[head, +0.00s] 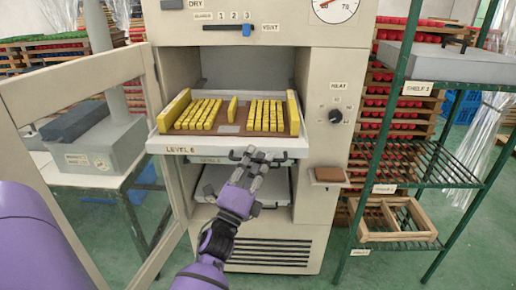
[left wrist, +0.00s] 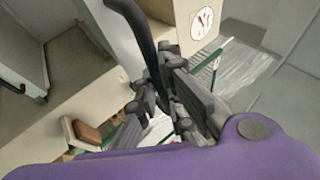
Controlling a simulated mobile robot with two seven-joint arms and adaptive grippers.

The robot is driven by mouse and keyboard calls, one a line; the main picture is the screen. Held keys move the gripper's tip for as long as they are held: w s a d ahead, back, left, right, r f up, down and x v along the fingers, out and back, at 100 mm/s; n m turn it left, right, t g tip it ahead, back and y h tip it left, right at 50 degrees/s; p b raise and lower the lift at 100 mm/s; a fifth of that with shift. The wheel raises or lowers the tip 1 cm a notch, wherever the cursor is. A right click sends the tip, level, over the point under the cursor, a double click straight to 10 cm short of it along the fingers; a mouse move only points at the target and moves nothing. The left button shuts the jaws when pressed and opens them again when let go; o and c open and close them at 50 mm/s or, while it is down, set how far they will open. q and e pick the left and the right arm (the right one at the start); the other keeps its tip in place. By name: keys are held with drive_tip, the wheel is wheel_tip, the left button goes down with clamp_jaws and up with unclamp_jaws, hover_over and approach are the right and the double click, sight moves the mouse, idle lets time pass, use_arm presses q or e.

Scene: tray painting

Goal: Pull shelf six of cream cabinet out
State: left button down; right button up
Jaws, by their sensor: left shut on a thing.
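The cream cabinet (head: 330,190) stands in the middle of the head view with its door open to the left. Shelf six (head: 215,147), a white shelf labelled LEVEL 6, sticks out of the opening towards me. It bears a brown board with several yellow bars (head: 203,114). My left gripper (head: 257,163) is at the shelf's front, shut on its dark handle (head: 238,155). The dark handle bar also shows between the fingers in the left wrist view (left wrist: 136,25). The fingers hide part of the handle. My right gripper is not in view.
The open cabinet door (head: 80,88) is at the left. Another shelf (head: 215,180) sits lower inside the cabinet. A green rack (head: 425,165) with a wooden crate (head: 392,218) stands at the right. A side table (head: 85,178) holds a grey block. Floor in front is clear.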

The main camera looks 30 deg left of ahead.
use_arm(q)
drive_tip(key=shift+s+d+f, duration=0.1)
drive_tip(key=shift+s+d, duration=0.2)
drive_tip(key=shift+s, duration=0.25)
drive_tip(key=shift+s+d, duration=0.3)
drive_tip(key=shift+s, duration=0.25)
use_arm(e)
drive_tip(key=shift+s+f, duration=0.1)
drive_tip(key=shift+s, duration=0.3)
use_arm(q)
drive_tip(key=c, duration=2.1)
unclamp_jaws()
drive_tip(key=v, duration=0.7)
drive_tip(key=shift+s+f, duration=0.1)
drive_tip(key=shift+s, duration=0.15)
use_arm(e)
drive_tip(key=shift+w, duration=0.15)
